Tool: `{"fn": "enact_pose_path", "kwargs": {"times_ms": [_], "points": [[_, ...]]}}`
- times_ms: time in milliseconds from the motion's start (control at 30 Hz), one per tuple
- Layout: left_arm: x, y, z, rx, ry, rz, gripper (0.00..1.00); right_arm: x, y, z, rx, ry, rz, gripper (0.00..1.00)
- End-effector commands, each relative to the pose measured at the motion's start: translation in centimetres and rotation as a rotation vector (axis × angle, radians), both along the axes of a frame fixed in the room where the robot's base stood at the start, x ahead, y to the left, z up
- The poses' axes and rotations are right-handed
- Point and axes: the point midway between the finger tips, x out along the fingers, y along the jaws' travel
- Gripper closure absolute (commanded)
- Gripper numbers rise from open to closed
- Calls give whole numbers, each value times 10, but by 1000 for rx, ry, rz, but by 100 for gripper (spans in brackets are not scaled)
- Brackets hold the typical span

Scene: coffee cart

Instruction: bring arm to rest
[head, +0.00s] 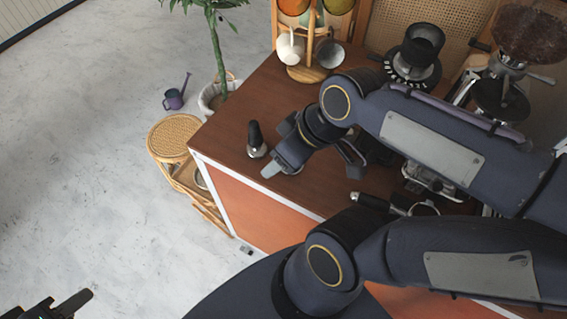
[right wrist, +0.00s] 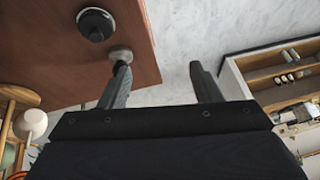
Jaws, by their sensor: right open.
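My right arm reaches in from the right of the head view, over the brown counter (head: 235,110). In the right wrist view my right gripper (right wrist: 162,82) is open, with nothing between its two fingers.
A cup stand (head: 307,73) with hanging cups is at the back of the counter. A grinder (head: 520,45) stands at the back right. Espresso gear is partly hidden beneath my right arm. A wicker stool (head: 174,137) and potted plant stand left of the counter.

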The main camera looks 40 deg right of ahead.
Motion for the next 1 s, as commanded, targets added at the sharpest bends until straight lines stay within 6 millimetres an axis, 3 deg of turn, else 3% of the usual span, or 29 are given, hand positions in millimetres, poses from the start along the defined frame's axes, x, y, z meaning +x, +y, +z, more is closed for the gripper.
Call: {"fn": "enact_pose_path", "kwargs": {"times_ms": [100,233,1000], "points": [[0,0,0,0,0,0,64,-14,8,-6,156,8,-240,42],[0,0,0,0,0,0,64,-19,12,-9,233,17,-351,42],[0,0,0,0,0,0,64,-19,12,-9,240,21,-362,42]]}}
